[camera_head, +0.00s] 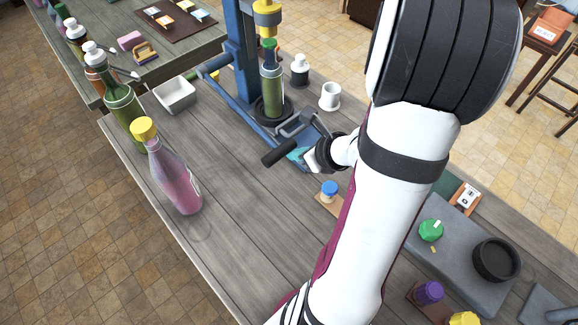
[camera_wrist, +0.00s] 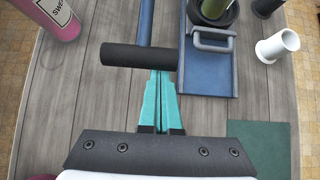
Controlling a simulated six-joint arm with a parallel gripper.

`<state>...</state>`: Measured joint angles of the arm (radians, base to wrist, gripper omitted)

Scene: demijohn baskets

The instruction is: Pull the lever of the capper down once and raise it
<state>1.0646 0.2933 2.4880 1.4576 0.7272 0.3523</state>
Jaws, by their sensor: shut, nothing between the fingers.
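The blue capper (camera_head: 241,60) stands on the wooden table, with a yellow head (camera_head: 267,15) above a green bottle (camera_head: 270,90) on its base. Its lever is a blue rod ending in a black grip (camera_head: 279,153), low and beside the front of the base. In the wrist view the grip (camera_wrist: 139,55) lies across the picture. My gripper (camera_wrist: 161,74) has teal fingers, shut and empty, with the tips at the right half of the grip. In the head view the gripper (camera_head: 294,153) is right beside the grip. Whether they touch, I cannot tell.
A pink bottle with a yellow cap (camera_head: 175,175) stands left of the lever. A blue-capped item (camera_head: 329,190) stands in front. The front-left table is clear.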

